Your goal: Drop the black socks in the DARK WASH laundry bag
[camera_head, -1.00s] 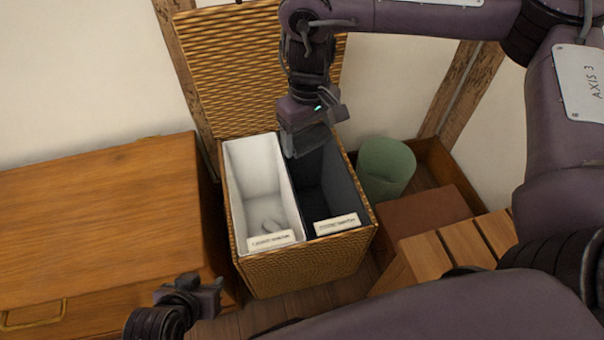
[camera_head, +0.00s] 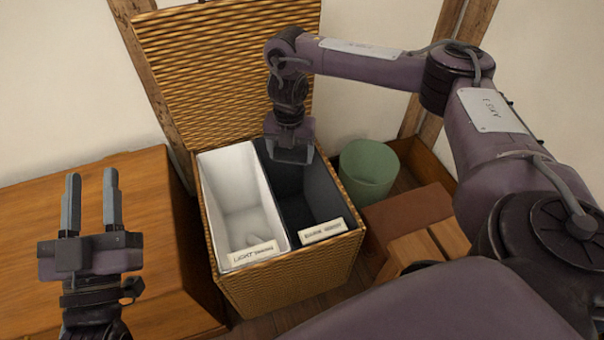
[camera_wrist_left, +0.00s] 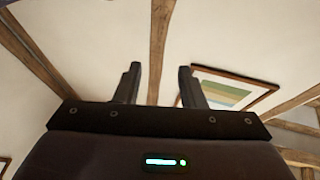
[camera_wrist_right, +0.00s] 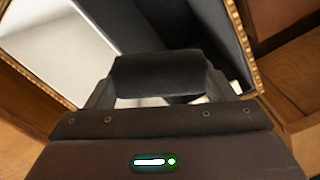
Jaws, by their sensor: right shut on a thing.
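The black socks (camera_wrist_right: 158,75) show in the right wrist view as a dark roll between the fingers of my right gripper. My right gripper (camera_head: 290,158) is shut on them, over the back part of the dark laundry bag (camera_head: 285,190). The dark bag is the right compartment of an open wicker hamper; the label on its front edge is too blurred to read. The dark bag also shows in the right wrist view (camera_wrist_right: 222,45). My left gripper (camera_head: 90,205) is open and empty, raised over the wooden chest at the left.
The white bag (camera_head: 238,190), labelled LIGHT, fills the hamper's left compartment, with a small pale item inside. The wicker lid (camera_head: 225,70) stands open behind. A wooden chest (camera_head: 150,240) is at left; a green bin (camera_head: 368,172) and slatted wood (camera_head: 415,250) are at right.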

